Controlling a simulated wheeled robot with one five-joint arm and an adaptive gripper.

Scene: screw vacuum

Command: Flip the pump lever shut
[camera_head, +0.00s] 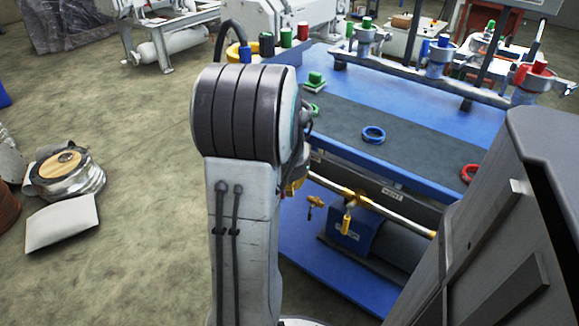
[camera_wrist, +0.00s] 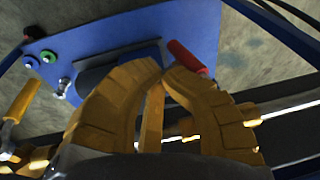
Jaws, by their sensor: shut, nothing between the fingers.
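My gripper (camera_wrist: 165,70) has thick yellow fingers in the wrist view, with their tips together and nothing between them. A red-handled lever (camera_wrist: 189,58) shows just beyond and right of the tips; I cannot tell whether they touch. A yellow-handled lever (camera_wrist: 22,98) stands at the left edge. Which one is the pump lever is not clear. In the head view, brass valves with levers (camera_head: 348,220) sit along the pipe (camera_head: 390,215) under the table edge, near the blue pump (camera_head: 362,238). My arm hides most of my gripper there.
The blue worktable (camera_head: 400,85) holds a blue ring (camera_head: 373,134), a red ring (camera_head: 469,173) and a green-knobbed part (camera_head: 314,80). Clamps with coloured knobs (camera_head: 437,56) line its back. A coil (camera_head: 65,172) lies on the floor at left.

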